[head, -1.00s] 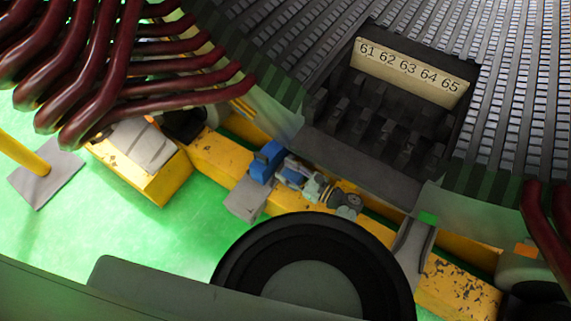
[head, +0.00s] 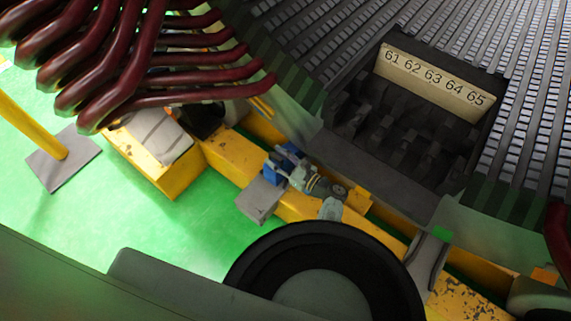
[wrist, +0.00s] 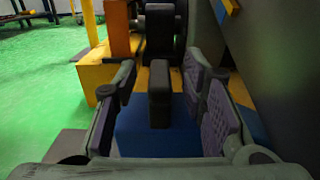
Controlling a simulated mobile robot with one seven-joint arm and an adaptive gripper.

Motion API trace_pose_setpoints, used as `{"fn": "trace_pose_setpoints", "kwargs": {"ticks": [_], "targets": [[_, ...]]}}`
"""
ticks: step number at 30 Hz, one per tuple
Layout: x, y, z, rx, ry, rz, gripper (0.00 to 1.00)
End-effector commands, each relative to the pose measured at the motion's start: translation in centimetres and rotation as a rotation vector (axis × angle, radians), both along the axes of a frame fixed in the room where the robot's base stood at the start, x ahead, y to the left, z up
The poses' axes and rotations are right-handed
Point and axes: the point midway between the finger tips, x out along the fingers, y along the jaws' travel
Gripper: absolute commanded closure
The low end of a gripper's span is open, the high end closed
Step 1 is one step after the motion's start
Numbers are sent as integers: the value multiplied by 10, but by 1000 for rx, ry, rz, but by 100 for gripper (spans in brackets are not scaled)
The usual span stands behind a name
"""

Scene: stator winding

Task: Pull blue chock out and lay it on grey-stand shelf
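The blue chock (head: 271,174) sits on the yellow beam under the stator edge, largely covered by my gripper in the head view. In the wrist view the blue chock (wrist: 155,133) lies straight ahead, with an upright grey handle (wrist: 160,96) on it. My gripper (wrist: 160,85) is open, its fingers on either side of the handle with gaps to both. In the head view my gripper (head: 281,160) reaches over the chock. A grey plate (head: 260,200), which looks like the stand's shelf, is just left of and below the chock; it appears empty.
The stator (head: 480,75) with its slots and number plate (head: 435,75) overhangs at right. Dark red coil ends (head: 120,60) hang at upper left. The yellow beam (head: 235,160) runs beneath.

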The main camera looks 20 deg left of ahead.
Motion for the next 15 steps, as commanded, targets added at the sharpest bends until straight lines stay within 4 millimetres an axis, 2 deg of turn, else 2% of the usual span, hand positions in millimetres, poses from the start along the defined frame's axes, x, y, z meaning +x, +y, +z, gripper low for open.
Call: {"fn": "trace_pose_setpoints", "kwargs": {"ticks": [11, 15], "targets": [[2, 5, 0, 0, 0, 0, 62], [2, 5, 0, 0, -1, 0, 70]]}}
